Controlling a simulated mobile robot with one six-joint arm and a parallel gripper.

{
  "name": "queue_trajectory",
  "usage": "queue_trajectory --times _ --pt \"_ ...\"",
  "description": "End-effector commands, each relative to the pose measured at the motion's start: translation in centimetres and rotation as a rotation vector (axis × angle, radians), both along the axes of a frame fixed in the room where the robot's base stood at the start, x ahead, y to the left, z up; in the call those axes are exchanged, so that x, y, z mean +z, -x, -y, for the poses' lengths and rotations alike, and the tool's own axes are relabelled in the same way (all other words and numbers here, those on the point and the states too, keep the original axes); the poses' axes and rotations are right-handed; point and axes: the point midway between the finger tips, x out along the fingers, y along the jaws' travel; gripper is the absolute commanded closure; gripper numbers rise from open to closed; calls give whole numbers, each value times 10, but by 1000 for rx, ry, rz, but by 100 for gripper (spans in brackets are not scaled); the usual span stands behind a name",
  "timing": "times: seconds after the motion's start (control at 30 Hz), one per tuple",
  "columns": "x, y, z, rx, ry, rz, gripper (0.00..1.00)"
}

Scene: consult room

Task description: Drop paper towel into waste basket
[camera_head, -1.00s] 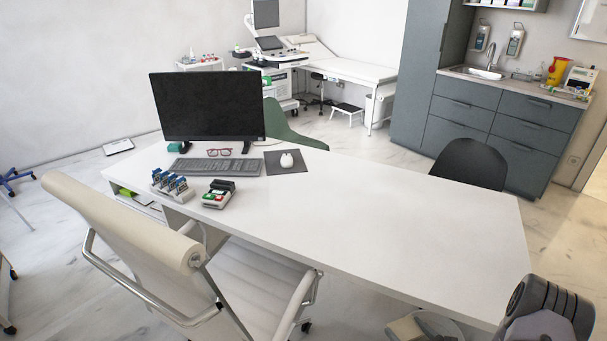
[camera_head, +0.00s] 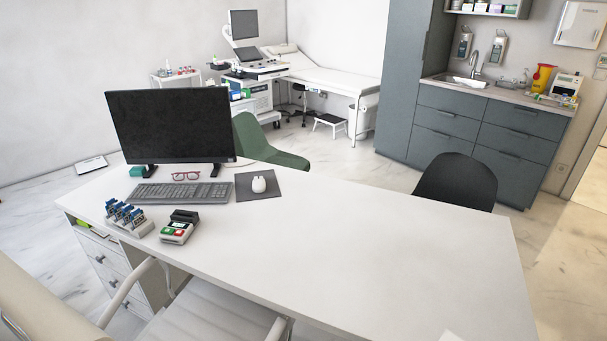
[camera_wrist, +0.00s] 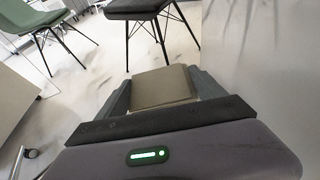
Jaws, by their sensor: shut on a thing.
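The paper towel (camera_wrist: 163,88) shows in the wrist view as a folded beige square block. My gripper (camera_wrist: 160,82) is shut on it, with one dark grey finger along each side. The towel is held above the pale marbled floor, near the desk side. My gripper is not recognisable in the head view. A pale bin-like thing (camera_head: 364,112) stands under the end of the exam couch in the head view; I cannot tell if it is the waste basket. No basket shows in the wrist view.
The long white desk (camera_head: 370,240) carries a monitor (camera_head: 172,125), keyboard (camera_head: 180,193) and small devices; its right part is mostly bare. A dark chair (camera_head: 456,182) stands behind it and a cream chair (camera_head: 215,315) in front. A green chair (camera_head: 262,143) is beyond.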

Motion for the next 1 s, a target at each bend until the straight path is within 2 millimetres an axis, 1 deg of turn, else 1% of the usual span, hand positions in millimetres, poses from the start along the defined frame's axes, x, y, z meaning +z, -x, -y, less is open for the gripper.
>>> queue_trajectory --times 0.03,0.23,0.3,0.5,0.53,0.57,0.6,0.63,0.87,0.97,1.0 --pt "-13 0 0 0 0 0 91" --pt "-44 1 -1 1 -1 -1 91" --pt "-47 0 0 1 0 -1 91" --pt "-45 0 0 1 1 0 91" --pt "-45 0 0 1 0 -1 19" --pt "-45 0 0 1 0 -1 13" --pt "-45 0 0 1 0 -1 5" --pt "-45 0 0 1 0 -1 0" --pt "-44 1 -1 1 0 -1 0" --pt "-38 11 -4 1 -1 -3 0" --pt "-33 19 -7 0 -2 -3 0"
